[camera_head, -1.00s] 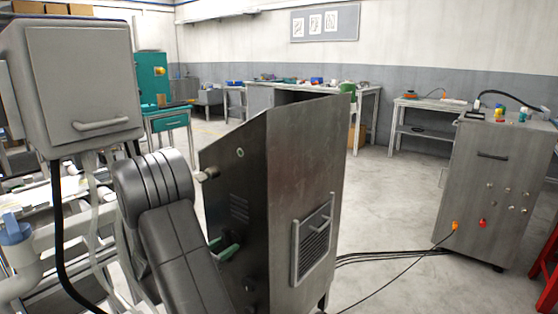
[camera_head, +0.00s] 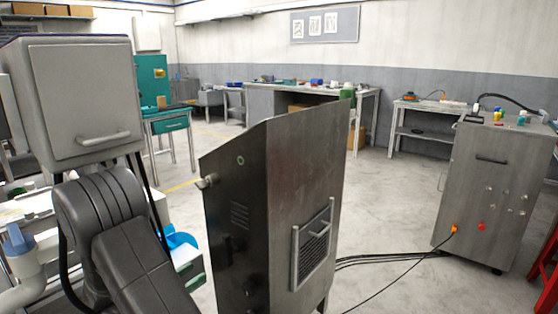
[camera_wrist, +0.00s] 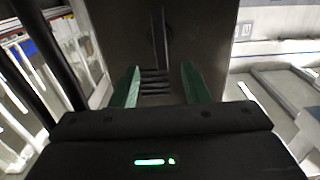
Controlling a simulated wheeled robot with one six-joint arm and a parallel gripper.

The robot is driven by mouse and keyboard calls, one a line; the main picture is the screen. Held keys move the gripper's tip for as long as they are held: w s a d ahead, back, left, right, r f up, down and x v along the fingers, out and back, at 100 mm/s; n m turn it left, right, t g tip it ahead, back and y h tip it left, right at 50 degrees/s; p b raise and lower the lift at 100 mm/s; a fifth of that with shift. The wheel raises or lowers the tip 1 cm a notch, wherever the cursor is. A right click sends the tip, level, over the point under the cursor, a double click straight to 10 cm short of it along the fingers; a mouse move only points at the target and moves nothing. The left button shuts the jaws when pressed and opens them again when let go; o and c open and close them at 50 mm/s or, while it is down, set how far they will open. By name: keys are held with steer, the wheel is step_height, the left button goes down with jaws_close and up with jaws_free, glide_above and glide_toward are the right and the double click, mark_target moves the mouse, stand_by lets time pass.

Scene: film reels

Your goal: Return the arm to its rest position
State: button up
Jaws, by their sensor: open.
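My gripper (camera_wrist: 161,82) shows in the wrist view as two green fingers, spread apart with nothing between them. Beyond the fingers is a dark metal surface with slots. My dark grey arm shows at the lower left of the head view, folded, left of the steel cabinet (camera_head: 285,190). The fingers are mostly hidden behind the arm in the head view; I cannot clearly make them out there. A gap shows between the arm and the cabinet. No film reel can be clearly made out.
A grey box with a handle (camera_head: 85,90) hangs close above the arm at the left. A wheeled steel cabinet (camera_head: 490,185) stands at the right. Black cables (camera_head: 390,258) run over the floor.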

mark_target(224, 252)
steer(key=b+x, duration=0.2)
steer(key=x, duration=1)
steer(key=shift+w+d, duration=0.2)
steer(key=shift+s+a+r+n+p, duration=0.15)
steer(key=shift+n+p, duration=0.15)
steer(key=shift+n, duration=0.7)
steer(key=n, duration=0.6)
steer(key=shift+p, duration=0.3)
steer(key=p+v, duration=0.2)
steer(key=v, duration=1.1)
steer(key=shift+s+a+n+p, duration=0.25)
steer(key=shift+n+p, duration=0.05)
steer(key=shift+d, duration=0.1)
